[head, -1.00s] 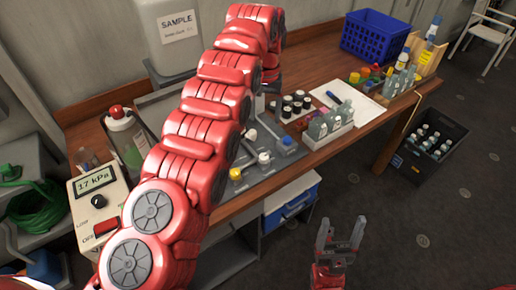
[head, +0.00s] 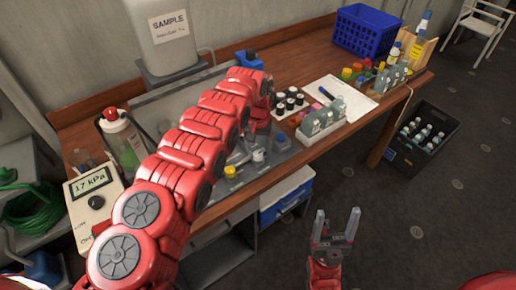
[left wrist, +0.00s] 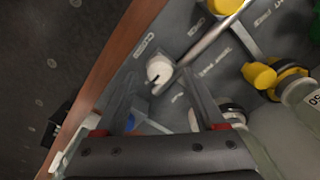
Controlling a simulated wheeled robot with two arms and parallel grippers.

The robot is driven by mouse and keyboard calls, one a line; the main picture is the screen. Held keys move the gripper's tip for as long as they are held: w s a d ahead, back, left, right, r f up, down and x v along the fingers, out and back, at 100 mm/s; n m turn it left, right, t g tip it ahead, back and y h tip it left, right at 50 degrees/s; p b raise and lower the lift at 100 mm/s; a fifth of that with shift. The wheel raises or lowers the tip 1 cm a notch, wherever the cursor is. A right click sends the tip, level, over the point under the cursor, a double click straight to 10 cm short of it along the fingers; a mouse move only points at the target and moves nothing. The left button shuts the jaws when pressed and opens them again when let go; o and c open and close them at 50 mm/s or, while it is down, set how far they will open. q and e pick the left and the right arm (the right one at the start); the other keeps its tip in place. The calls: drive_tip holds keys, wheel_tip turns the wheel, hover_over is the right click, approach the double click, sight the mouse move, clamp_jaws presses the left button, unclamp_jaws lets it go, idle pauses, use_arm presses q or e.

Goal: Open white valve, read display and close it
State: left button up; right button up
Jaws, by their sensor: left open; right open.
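The white valve knob (left wrist: 158,70) shows in the left wrist view on the grey panel, just beyond and between the fingertips of my open left gripper (left wrist: 158,88). The fingers appear on either side of its near edge; contact cannot be told. In the head view the white knob (head: 258,155) sits near the panel's front, and my left gripper is mostly hidden by its arm above it. The display (head: 92,182) on a beige box at left reads 17 kPa. My right gripper (head: 336,222) is open and empty, in front of the bench.
Yellow knobs (left wrist: 260,75) lie right of the white one. A rack of grey bottles (head: 323,120), dark-capped vials (head: 290,102) and a blue crate (head: 367,30) stand to the right on the bench. A bottle with a red cap (head: 120,140) stands left.

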use_arm(q)
drive_tip(key=shift+f, duration=0.85)
clamp_jaws()
